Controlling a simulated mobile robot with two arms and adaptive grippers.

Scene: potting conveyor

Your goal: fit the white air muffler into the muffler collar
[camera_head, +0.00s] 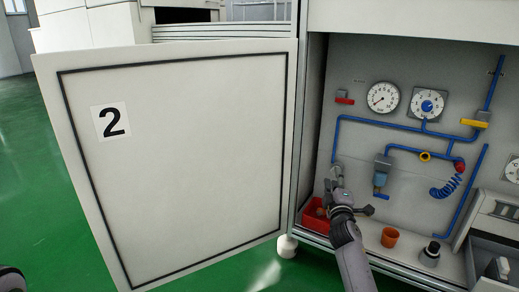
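My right gripper (338,186) is inside the open cabinet on the right, raised near the lower end of the left blue pipe (334,148). A small pale piece (337,170) shows at the fingertips, just under that pipe end. It may be the white air muffler, the collar or part of the fingers; I cannot tell which. Whether the fingers are shut on it is too small to see. I cannot make out the muffler collar separately. Only a dark bit of my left arm shows at the bottom left; its gripper is out of view.
A red bin (310,222) stands on the cabinet floor left of my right arm. An orange cup (390,237) and a dark round fitting (430,252) stand to the right. Gauges (383,97) and blue pipes cover the back wall. The open door (185,160) fills the left.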

